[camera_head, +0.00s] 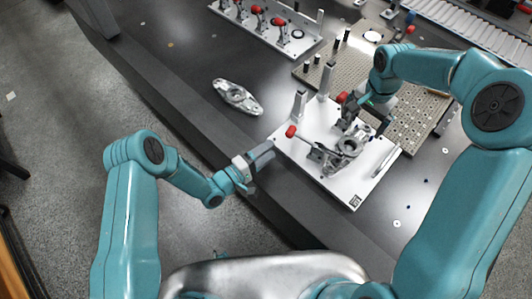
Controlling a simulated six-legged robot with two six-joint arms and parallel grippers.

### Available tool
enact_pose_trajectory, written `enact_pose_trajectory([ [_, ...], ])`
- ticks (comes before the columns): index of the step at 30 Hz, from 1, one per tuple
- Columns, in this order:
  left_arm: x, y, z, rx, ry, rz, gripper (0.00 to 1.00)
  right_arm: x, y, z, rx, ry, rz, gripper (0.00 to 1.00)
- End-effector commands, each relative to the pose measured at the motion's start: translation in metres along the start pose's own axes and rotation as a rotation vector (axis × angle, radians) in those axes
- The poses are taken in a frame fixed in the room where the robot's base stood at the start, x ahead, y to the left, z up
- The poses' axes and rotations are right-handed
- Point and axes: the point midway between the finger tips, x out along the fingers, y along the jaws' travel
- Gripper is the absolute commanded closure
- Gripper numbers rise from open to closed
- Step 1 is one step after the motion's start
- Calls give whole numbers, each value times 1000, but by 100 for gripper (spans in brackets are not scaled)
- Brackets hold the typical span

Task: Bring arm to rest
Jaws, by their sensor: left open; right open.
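My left gripper (262,158) is at the table's front edge, left of the white fixture plate (350,187), and holds nothing that I can see. Its fingers are small in the picture. My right gripper (350,113) is above the back part of the white plate, close to a red-tipped clamp (343,97). Its fingertips are partly hidden among the fixture parts. A second red-tipped clamp (291,131) lies toward the plate's left side, beside a round metal part (349,146) on the plate.
A loose metal bracket (237,97) lies on the dark table (190,62) at left. A perforated plate (415,118) lies behind and right of the fixture. Another white plate with red-tipped clamps (262,27) is at the back. A roller conveyor (470,27) runs at the far right.

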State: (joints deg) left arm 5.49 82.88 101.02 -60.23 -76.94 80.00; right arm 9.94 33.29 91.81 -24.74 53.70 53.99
Motion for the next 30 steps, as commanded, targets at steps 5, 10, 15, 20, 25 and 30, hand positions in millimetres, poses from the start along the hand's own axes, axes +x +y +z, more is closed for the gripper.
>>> enact_pose_trajectory([
  [5, 0, -2, 0, 0, 0, 0, 45, -21, 0, 0, 0, 1, -1, 0],
  [10, 0, -2, 0, 0, 0, 0, 45, -25, 0, 0, 0, 0, 0, 0],
  [15, 0, -2, 0, 0, 0, 0, 45, -25, 0, 0, 0, 0, 0, 0],
  [20, 0, -2, 0, 0, 0, 0, 45, -24, 0, 0, 0, 0, 0, 0],
  [25, 0, -2, 0, 0, 0, 0, 45, -24, 0, 0, 0, 0, 0, 0],
  [30, -1, -2, 0, 0, 0, 0, 45, -24, 0, 1, 0, 0, 0, 0],
])
